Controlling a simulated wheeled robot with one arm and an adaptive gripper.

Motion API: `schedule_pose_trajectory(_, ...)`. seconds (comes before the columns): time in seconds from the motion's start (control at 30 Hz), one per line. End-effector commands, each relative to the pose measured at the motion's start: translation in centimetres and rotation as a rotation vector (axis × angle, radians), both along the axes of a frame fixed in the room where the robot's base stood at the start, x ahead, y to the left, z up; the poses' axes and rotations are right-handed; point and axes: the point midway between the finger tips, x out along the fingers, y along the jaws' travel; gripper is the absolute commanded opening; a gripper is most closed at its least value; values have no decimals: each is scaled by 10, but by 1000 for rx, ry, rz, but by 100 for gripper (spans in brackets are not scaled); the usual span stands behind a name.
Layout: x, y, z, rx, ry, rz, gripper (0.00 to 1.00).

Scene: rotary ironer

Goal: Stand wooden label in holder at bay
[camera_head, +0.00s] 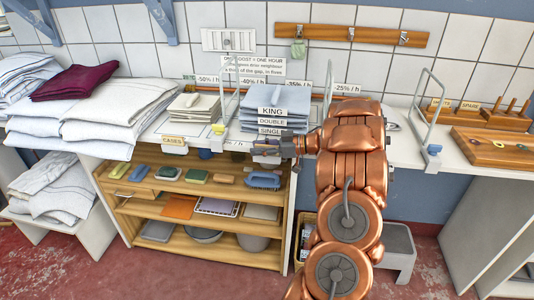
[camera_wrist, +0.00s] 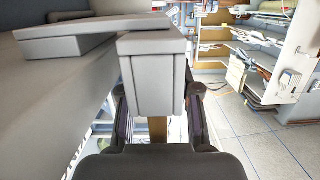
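My gripper (camera_head: 278,149) is at the front edge of the white counter, below the blue-grey linen stack, and points left. In the wrist view my gripper (camera_wrist: 157,105) has its two fingers well apart, on either side of a pale grey tapered block (camera_wrist: 152,75). I cannot tell whether they touch it. A narrow brown strip (camera_wrist: 157,130) shows below the block; I cannot tell whether it is a wooden label. A label reading CASES (camera_head: 174,141) stands at the counter's front edge to the left. Labels reading KING (camera_head: 271,110), DOUBLE (camera_head: 271,122) and SINGLE (camera_head: 270,131) show before the stack.
A wooden shelf unit (camera_head: 190,188) with brushes and trays is below. White and burgundy linen (camera_head: 75,82) is piled at left. A wooden peg board (camera_head: 495,148) lies at right.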

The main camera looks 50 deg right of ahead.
Motion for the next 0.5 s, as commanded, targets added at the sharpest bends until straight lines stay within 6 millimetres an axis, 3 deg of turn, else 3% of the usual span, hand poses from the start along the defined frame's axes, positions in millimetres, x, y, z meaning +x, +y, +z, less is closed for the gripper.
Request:
schedule_pose_trajectory(0.27,0,0,0,0,0,0,0)
schedule_pose_trajectory(0.5,0,0,0,0,0,0,0)
